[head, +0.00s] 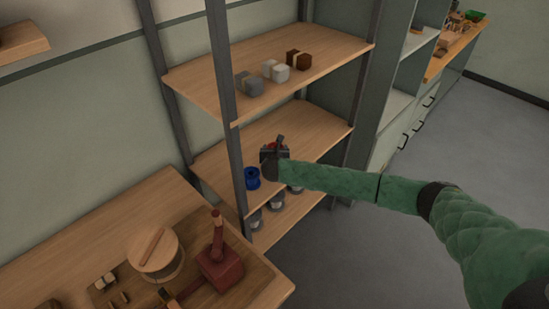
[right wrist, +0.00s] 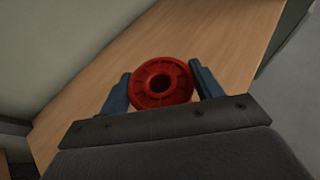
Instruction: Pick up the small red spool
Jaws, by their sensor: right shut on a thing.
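The small red spool (right wrist: 161,83) sits between the two fingers of my right gripper (right wrist: 163,88) in the right wrist view, its round flange and centre hole facing the camera. The gripper is shut on it. In the head view my right gripper (head: 277,146) is at the middle shelf of the rack, and only a bit of red shows there; the rest of the spool is hidden by the gripper. I cannot tell whether the spool touches the shelf. My left gripper is not in view.
A blue spool (head: 252,177) stands just left of my right gripper on the middle shelf (head: 230,150). The upper shelf (head: 200,77) above holds grey, white and brown bundles. Grey-topped containers (head: 277,199) stand on the bottom shelf. A workbench (head: 110,235) with tools is front left.

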